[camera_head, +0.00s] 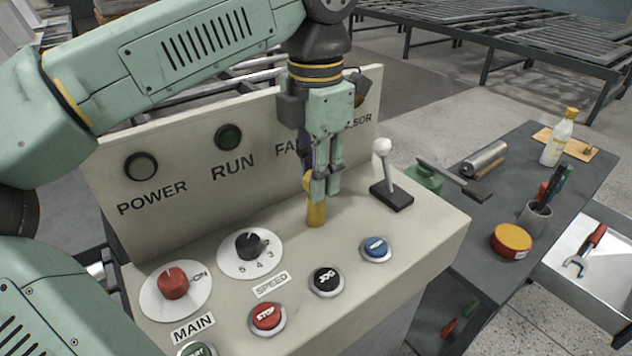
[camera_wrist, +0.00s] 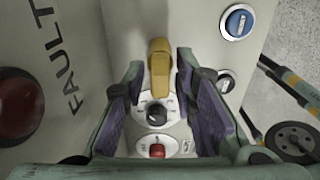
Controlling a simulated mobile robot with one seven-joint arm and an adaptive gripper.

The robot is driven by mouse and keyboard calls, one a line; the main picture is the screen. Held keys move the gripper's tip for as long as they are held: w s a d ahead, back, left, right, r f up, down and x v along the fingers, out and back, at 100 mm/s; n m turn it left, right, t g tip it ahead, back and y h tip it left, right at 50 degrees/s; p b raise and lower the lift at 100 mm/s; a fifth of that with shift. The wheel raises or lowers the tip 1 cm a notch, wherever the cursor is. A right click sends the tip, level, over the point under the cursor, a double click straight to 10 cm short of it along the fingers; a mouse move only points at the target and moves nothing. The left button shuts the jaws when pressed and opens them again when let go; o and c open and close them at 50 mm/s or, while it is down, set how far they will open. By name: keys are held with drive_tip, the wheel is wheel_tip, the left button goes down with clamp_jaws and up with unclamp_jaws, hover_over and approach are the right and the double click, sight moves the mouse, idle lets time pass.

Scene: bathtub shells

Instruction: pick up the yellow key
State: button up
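The yellow key (camera_head: 316,213) stands upright on the sloping top of the beige control panel, in front of its back plate. In the wrist view the yellow key (camera_wrist: 160,68) shows at the fingertips, between the two fingers, with a gap on each side. My gripper (camera_head: 324,190) points down over the key, and its fingers partly hide the key's upper part in the head view. In the wrist view my gripper (camera_wrist: 160,68) is open, with its purple pads well apart. I cannot tell exactly how deep the key sits between the fingers.
A white-knobbed lever (camera_head: 383,160) stands close to the right of my gripper. Red MAIN (camera_head: 173,283) and black SPEED (camera_head: 250,246) knobs and several push buttons lie on the panel. A dark workbench (camera_head: 470,225) with tools stands to the right.

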clamp_jaws()
idle(0.3)
